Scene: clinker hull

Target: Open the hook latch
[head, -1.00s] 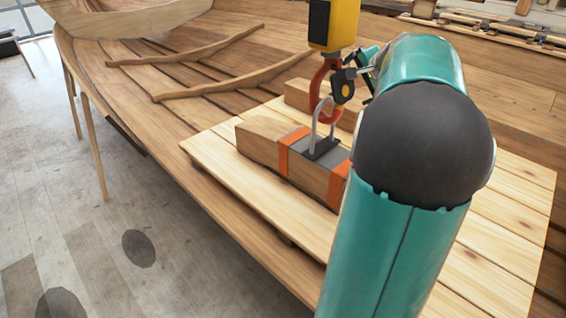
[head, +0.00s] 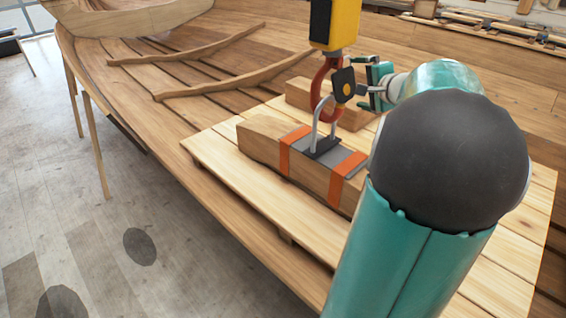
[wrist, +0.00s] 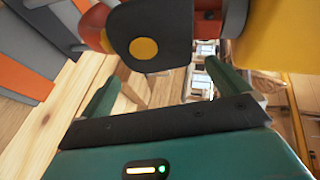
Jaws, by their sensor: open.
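A red hook (head: 322,92) hangs below a yellow hoist block (head: 334,24). A dark latch plate with a yellow round centre (head: 344,85) sits at the hook's mouth; it also shows large at the top of the wrist view (wrist: 145,48). The hook passes through a grey shackle (head: 317,125) on a strapped wooden block (head: 262,139). My gripper (head: 370,88) is open just right of the latch in the head view. In the wrist view its two green fingers (wrist: 160,84) are apart with nothing between them, and the latch lies beyond and above them.
The block rests on a pale plank platform (head: 225,160) across the wooden hull (head: 150,85). Orange straps (head: 340,178) wrap the block. Another wooden piece (head: 300,93) lies behind the hook. Grey floor (head: 90,240) is open at the left.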

